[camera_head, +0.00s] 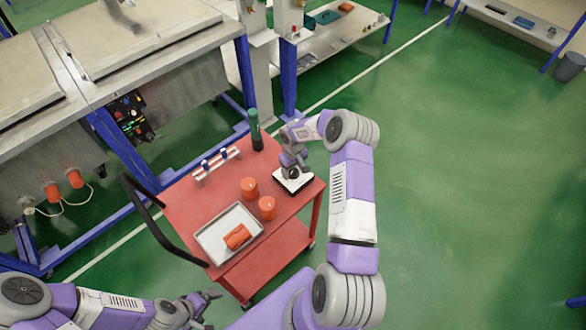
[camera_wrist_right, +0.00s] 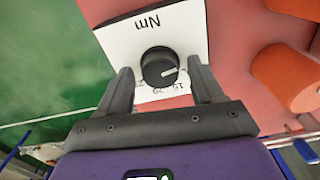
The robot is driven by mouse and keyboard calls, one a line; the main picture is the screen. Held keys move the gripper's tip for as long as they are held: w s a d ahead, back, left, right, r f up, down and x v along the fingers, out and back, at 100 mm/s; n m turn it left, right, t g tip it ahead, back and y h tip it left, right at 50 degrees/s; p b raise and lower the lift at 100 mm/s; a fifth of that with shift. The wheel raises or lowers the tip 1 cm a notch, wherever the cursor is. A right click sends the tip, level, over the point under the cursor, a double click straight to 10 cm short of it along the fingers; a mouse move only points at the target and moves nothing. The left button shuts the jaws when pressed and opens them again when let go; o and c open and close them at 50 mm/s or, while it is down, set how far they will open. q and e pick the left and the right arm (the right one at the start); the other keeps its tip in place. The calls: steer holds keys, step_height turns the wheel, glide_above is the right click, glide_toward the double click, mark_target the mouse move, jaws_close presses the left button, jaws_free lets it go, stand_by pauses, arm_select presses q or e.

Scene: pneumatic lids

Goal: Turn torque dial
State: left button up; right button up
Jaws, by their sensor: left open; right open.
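The torque dial is a round black knob (camera_wrist_right: 158,66) with a white pointer line on a white plate (camera_wrist_right: 140,38) marked "Nm". Numbers run around its lower side, and the pointer faces right in the right wrist view. In the head view the plate (camera_head: 302,186) sits at the right side of the red cart's top. My right gripper (camera_wrist_right: 160,72) is open, with its fingers on either side of the knob; I cannot tell whether they touch it. In the head view my right gripper (camera_head: 292,170) is over the plate. My left gripper (camera_head: 206,304) is open and empty, low in front of the cart.
The red cart (camera_head: 184,211) also holds a grey tray (camera_head: 208,236) with an orange cylinder in it, two upright orange cylinders (camera_head: 249,188), a small rack (camera_head: 217,166) and a dark green-topped bottle (camera_head: 255,130). A machine bench stands left; green floor is clear right.

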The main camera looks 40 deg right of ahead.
steer(key=c, duration=1.1)
steer(key=shift+o, duration=0.2)
steer(key=shift+w+f+m+b, duration=0.1)
steer(key=shift+f+m+b, duration=0.05)
steer(key=shift+m+b, duration=2.3)
steer(key=shift+m, duration=0.35)
steer(key=shift+m+b, duration=0.55)
steer(key=shift+m, duration=0.55)
steer(key=o, duration=1.1)
steer(key=shift+c, duration=0.2)
